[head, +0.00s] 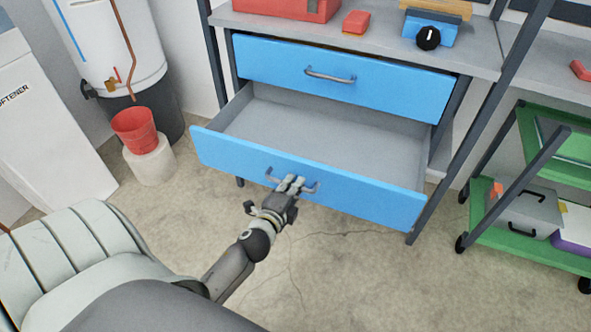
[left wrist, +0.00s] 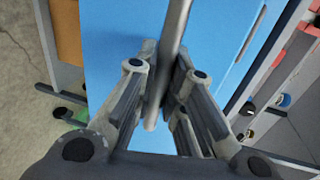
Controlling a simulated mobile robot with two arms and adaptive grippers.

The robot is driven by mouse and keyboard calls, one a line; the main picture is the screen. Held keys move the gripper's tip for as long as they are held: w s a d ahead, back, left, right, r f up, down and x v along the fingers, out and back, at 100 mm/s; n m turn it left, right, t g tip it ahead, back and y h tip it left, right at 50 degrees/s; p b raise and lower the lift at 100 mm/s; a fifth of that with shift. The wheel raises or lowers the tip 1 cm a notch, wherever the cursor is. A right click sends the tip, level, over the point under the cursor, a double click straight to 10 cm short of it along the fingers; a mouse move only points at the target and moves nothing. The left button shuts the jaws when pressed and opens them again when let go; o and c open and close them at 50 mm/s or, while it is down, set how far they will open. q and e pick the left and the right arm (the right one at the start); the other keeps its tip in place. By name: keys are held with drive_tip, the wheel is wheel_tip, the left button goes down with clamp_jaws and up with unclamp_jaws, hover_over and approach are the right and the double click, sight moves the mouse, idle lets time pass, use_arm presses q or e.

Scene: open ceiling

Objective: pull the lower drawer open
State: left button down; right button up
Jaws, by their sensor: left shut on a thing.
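The lower drawer (head: 370,196) has a blue front and a grey inside, and it stands well out from the cabinet. Its inside looks empty. My left gripper (head: 291,184) is shut on the lower drawer's metal bar handle (head: 312,188), near the middle of the front. In the left wrist view the fingers (left wrist: 163,100) close around the handle (left wrist: 172,40), with the blue drawer front (left wrist: 110,45) behind. The upper drawer (head: 400,88), also blue, is shut. My right gripper is not in view.
A red bucket (head: 135,130) on a white stand (head: 152,162) and a white tank (head: 105,40) are at the left. A green cart (head: 505,235) stands at the right. A red box (head: 357,22) lies on the worktop (head: 270,22). The floor before the drawer is clear.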

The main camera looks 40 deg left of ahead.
use_arm(q)
drive_tip(key=shift+s, duration=0.1)
drive_tip(key=c, duration=1.8)
unclamp_jaws()
drive_tip(key=shift+o, duration=0.2)
drive_tip(key=v, duration=1.2)
drive_tip(key=shift+a, duration=0.1)
